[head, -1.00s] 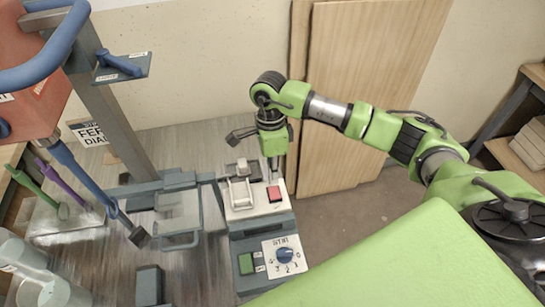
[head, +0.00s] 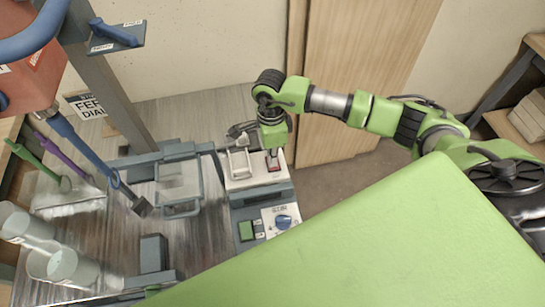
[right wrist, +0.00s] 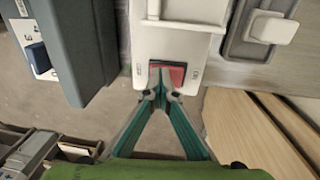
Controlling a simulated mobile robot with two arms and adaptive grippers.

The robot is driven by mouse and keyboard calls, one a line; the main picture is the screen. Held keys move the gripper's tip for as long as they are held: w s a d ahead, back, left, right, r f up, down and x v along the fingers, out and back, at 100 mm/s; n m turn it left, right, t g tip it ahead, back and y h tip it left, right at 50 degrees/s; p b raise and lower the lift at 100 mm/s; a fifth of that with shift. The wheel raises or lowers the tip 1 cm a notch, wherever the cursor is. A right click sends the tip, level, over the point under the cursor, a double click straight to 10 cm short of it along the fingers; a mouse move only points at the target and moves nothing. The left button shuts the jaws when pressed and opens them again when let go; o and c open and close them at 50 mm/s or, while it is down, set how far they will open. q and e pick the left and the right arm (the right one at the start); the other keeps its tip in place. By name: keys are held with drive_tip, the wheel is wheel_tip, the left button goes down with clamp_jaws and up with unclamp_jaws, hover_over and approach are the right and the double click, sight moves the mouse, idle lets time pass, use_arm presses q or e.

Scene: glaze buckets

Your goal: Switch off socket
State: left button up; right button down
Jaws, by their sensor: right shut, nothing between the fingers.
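The white socket box (head: 240,180) stands at the right end of the bench, behind the dial unit. It carries a grey-white plug or cover (head: 239,161) and a red rocker switch (head: 273,164). My right gripper (head: 273,153) points down at the switch and partly hides it. In the right wrist view, the shut, empty fingertips (right wrist: 161,89) overlap the near edge of the red switch (right wrist: 172,74). They look to be at its surface; I cannot tell whether they press it or which way it is tilted. My left gripper is not in view.
The dial unit with a blue knob (head: 284,222) and green button (head: 246,231) stands in front of the socket. A clear-sided holder (head: 180,185) is to the left. Wooden boards (head: 350,60) lean behind my right arm.

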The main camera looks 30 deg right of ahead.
drive_tip(key=shift+s+f, duration=0.1)
drive_tip(key=shift+s, duration=0.1)
drive_tip(key=shift+w+f, duration=0.1)
drive_tip(key=shift+w, duration=0.05)
drive_tip(key=shift+w+d, duration=0.1)
drive_tip(key=shift+w, duration=0.2)
drive_tip(key=shift+w+d+b, duration=0.15)
drive_tip(key=shift+w+b, duration=0.25)
drive_tip(key=shift+w, duration=0.05)
drive_tip(key=shift+r, duration=0.25)
